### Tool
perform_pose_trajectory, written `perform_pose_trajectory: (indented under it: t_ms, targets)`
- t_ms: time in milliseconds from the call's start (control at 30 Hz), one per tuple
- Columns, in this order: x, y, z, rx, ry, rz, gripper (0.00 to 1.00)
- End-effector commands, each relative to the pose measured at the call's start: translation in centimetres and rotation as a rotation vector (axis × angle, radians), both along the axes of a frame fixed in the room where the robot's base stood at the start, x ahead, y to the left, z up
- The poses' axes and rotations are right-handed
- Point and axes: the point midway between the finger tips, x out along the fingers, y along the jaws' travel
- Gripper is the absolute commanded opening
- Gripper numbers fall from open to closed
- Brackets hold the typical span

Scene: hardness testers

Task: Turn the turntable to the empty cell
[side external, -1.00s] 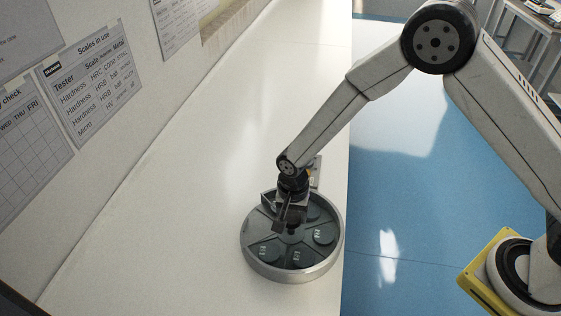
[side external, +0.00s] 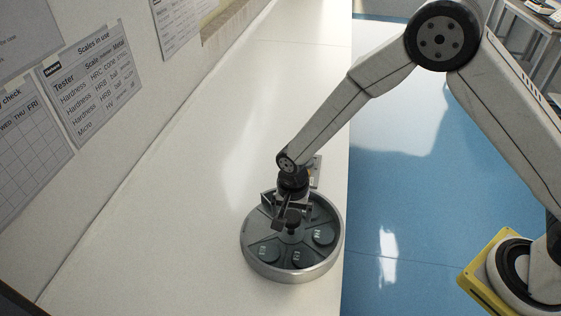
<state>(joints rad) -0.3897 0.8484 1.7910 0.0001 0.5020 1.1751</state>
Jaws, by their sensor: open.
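The turntable (side external: 256,263) is a round grey metal dish with a raised rim, split by ribs into cells. It stands on the white bench near its right edge. Dark round pieces with pale labels lie in several cells, such as a labelled piece (side external: 298,258) at the front and another labelled piece (side external: 324,235) at the right. My gripper (side external: 288,224) points down over the turntable's middle, with its jaws open around or just above the centre knob; I cannot tell if they touch it. My gripper and wrist hide part of the rear cells, so I cannot pick out an empty cell.
The white bench (side external: 190,215) is clear to the left and behind. A small object (side external: 316,170) stands just behind the turntable, partly hidden by my wrist. Wall charts (side external: 92,82) hang at the left. Blue floor (side external: 420,190) lies beyond the bench's right edge.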

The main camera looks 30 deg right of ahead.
Motion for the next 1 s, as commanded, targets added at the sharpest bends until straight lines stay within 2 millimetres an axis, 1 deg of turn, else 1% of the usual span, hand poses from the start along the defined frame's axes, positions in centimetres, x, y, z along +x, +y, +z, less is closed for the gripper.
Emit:
perform_pose_trajectory:
  t_ms: [167, 500, 600, 733, 1000]
  targets:
    - [0.0, 0.0, 1.6, 0.001, -0.002, 0.000, 1.00]
    - [0.1, 0.0, 5.6, 0.001, -0.003, 0.000, 1.00]
    - [0.0, 0.0, 6.4, 0.001, -0.002, 0.000, 1.00]
    - [0.0, 0.0, 7.1, 0.001, -0.001, 0.000, 1.00]
    - [0.0, 0.0, 7.2, 0.000, 0.000, 0.000, 1.00]
